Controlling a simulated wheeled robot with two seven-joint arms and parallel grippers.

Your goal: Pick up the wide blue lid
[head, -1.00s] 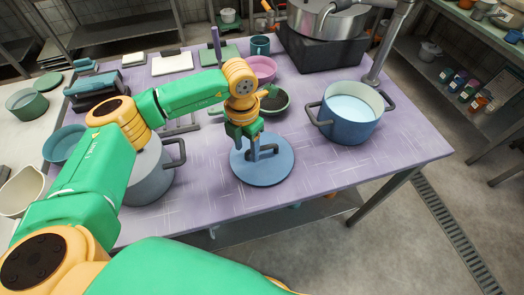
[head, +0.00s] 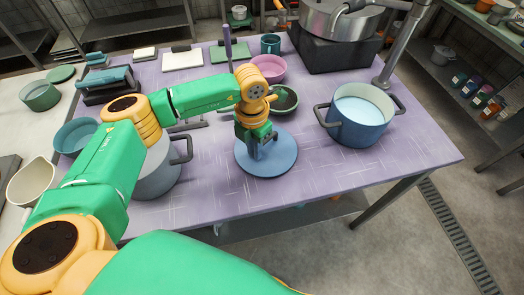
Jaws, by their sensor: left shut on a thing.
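The wide blue lid (head: 281,161) is a flat round disc with an upright handle in its middle. It lies level over the purple table in the head view, and I see no clear gap under it. My left gripper (head: 262,145) points down over the middle of the lid and is shut on its handle, which the fingers mostly hide. My right gripper is out of view.
A grey pot (head: 158,176) stands left, beneath my left arm. A dark green bowl (head: 285,98) and a pink bowl (head: 269,68) are close behind the lid. The purple table's (head: 405,150) front right is clear.

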